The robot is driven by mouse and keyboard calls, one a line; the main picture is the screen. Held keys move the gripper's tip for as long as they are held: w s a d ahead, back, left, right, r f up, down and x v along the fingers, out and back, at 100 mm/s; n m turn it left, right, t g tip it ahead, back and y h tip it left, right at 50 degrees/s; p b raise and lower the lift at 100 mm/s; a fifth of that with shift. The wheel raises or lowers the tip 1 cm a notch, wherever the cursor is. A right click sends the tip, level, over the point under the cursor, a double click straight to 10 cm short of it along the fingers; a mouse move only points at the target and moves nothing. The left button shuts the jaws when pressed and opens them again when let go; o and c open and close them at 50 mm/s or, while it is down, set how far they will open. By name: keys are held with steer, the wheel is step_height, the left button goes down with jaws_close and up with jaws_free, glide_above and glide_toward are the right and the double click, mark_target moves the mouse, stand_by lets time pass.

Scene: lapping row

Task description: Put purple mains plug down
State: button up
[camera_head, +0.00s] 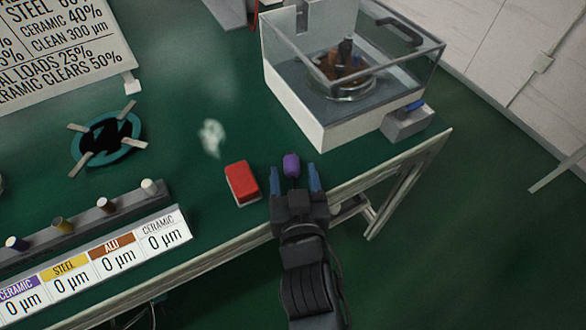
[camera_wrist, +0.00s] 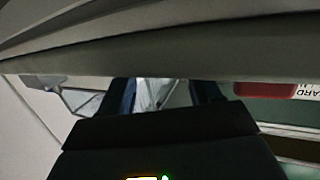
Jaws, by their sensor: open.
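The purple mains plug (camera_head: 291,165) is at the near right part of the green bench top, close to its front edge. My gripper (camera_head: 294,175) is open, with one blue finger on each side, and the plug shows at the fingertips, between and slightly beyond them. I cannot tell whether the plug touches a finger or rests fully on the bench. In the wrist view the two fingers of my gripper (camera_wrist: 163,93) stand apart and the plug cannot be made out.
A red block (camera_head: 242,182) lies just left of my gripper. A clear-walled machine (camera_head: 305,115) stands beyond, with a grey box (camera_head: 408,122) at its right. A labelled rack (camera_head: 95,225) and a teal ring (camera_head: 104,139) are at left. A pale smudge (camera_head: 211,138) marks the bench.

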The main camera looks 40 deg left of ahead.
steer(key=v, duration=1)
steer(key=shift+b, duration=0.3)
steer(key=shift+s+d, duration=0.1)
steer(key=s+d+f+m+t+h, duration=0.1)
steer(key=s+d+m+h, duration=0.1)
steer(key=d, duration=0.8)
steer(key=s+d+f+m+t+h, duration=0.1)
steer(key=s+d+h, duration=0.15)
steer(key=d, duration=0.75)
steer(key=s+d+r+m+h, duration=0.3)
steer(key=s+d+r, duration=0.1)
steer(key=s+d, duration=0.3)
steer(key=s+d+r+m+t+h, duration=0.1)
steer(key=s+d+r+m+h, duration=0.2)
steer(key=s+d, duration=0.4)
steer(key=shift+s+d+r+h, duration=0.25)
steer(key=shift+d+r+h, duration=0.25)
steer(key=shift+r, duration=0.7)
